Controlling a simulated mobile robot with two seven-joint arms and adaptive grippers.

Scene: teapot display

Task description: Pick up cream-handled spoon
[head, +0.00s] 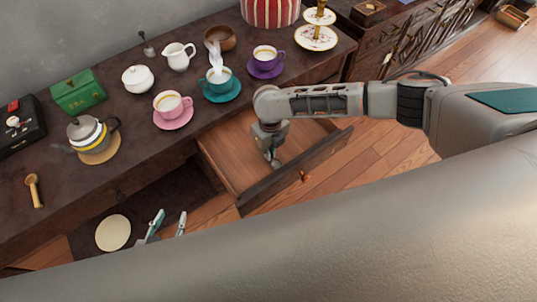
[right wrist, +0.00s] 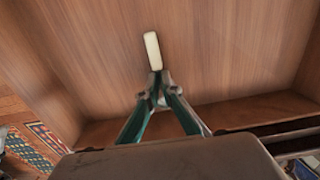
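The cream-handled spoon lies in the open drawer (head: 222,150); in the right wrist view its pale handle (right wrist: 152,50) sticks out past my fingertips over the brown drawer floor. My right gripper (head: 275,162) reaches down into the drawer. In the right wrist view the fingertips of the right gripper (right wrist: 157,86) come together around the spoon near the lower end of the handle; the rest of the spoon is hidden between and behind the fingers. In the head view the spoon is hidden. My left gripper (head: 171,217) is open and empty, low in front of the counter.
The drawer front (head: 295,172) and side walls surround my right gripper. On the dark counter above stand a pink cup (head: 170,103), a teal cup (head: 219,80), a purple cup (head: 265,57), a teapot (head: 88,134) and a wooden scoop (head: 34,190). A cream disc (head: 113,232) is below.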

